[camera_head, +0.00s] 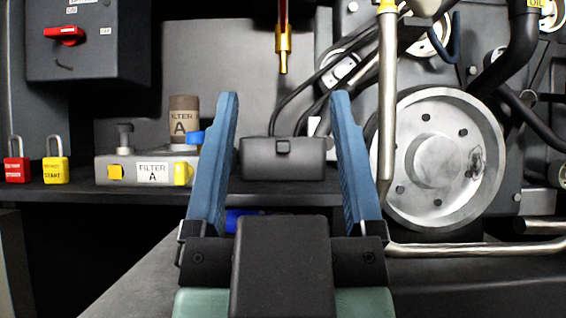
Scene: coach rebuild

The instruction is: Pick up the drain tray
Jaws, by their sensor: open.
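My gripper (284,97) is open and empty in the head view, its two blue fingers pointing up and away and wide apart. No drain tray can be clearly made out. A blue object (239,216) shows low between the fingers, below the shelf edge, mostly hidden behind my gripper. I cannot tell whether it is the tray. A dark box with a small front latch (283,160) sits on the shelf beyond, seen between the fingers and apart from them as far as I can tell.
A grey filter unit (128,165) with a brown canister (183,118) stands on the shelf at left. Red (17,169) and yellow (55,171) padlocks are farther left. A large pulley (445,160) and metal pipes crowd the right. A gold-tipped rod (283,50) hangs above.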

